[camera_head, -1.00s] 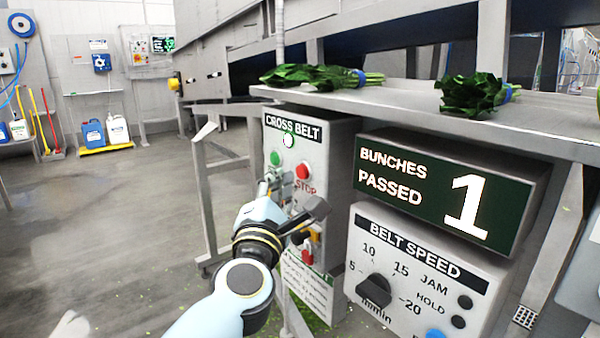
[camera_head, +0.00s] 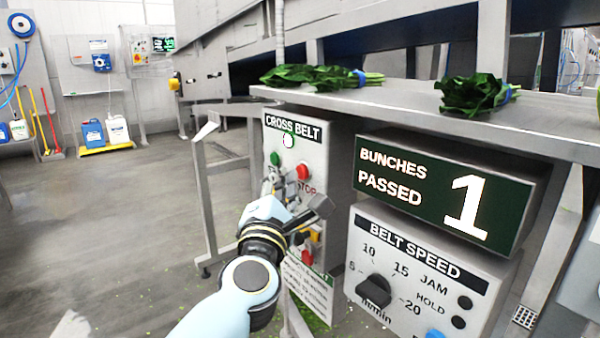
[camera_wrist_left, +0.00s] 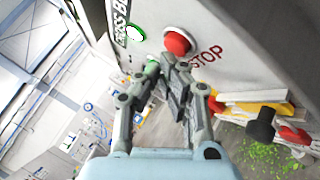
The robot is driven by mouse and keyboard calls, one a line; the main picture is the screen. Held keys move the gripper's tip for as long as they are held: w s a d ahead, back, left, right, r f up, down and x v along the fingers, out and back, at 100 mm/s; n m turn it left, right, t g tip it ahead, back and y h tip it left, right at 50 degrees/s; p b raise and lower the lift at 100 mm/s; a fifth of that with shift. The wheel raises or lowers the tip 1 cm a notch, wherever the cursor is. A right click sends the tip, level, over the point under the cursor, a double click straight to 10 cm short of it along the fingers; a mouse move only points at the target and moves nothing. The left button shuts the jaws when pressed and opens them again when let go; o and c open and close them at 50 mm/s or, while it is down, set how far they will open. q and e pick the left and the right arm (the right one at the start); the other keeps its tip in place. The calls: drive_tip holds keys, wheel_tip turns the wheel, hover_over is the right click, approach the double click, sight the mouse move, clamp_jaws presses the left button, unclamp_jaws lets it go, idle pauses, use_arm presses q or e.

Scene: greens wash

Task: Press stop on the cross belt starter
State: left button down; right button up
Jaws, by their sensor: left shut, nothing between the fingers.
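The cross belt starter (camera_head: 312,158) is a grey box under the shelf, labelled CROSS BELT. It carries a lit white-green lamp (camera_head: 288,140), a green button (camera_head: 275,159) and a red stop button (camera_head: 303,171) with STOP lettering. My left gripper (camera_head: 270,184) is shut and empty in front of the box, just below the buttons. In the left wrist view the red stop button (camera_wrist_left: 178,42) stands a little beyond the fingertips (camera_wrist_left: 172,60), and the green button (camera_wrist_left: 152,68) is partly hidden behind them. Whether a fingertip touches the box I cannot tell. My right gripper is not in view.
A BUNCHES PASSED display (camera_head: 442,190) reads 1, above a BELT SPEED panel (camera_head: 420,270) with a black knob. Bunches of greens (camera_head: 312,76) lie on the steel shelf (camera_head: 420,103). A red and yellow switch (camera_head: 308,250) sits below my gripper. Open floor lies left.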

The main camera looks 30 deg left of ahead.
use_arm(q)
drive_tip(key=shift+w+d, duration=0.2)
drive_tip(key=shift+w, duration=0.25)
idle(0.8)
idle(0.3)
drive_tip(key=shift+s+a, duration=0.3)
drive_tip(key=shift+s, duration=0.5)
drive_tip(key=s, duration=0.1)
drive_tip(key=s+a, duration=0.1)
drive_tip(key=s, duration=0.1)
drive_tip(key=s+a+p, duration=0.1)
drive_tip(key=shift+s, duration=0.35)
idle(0.5)
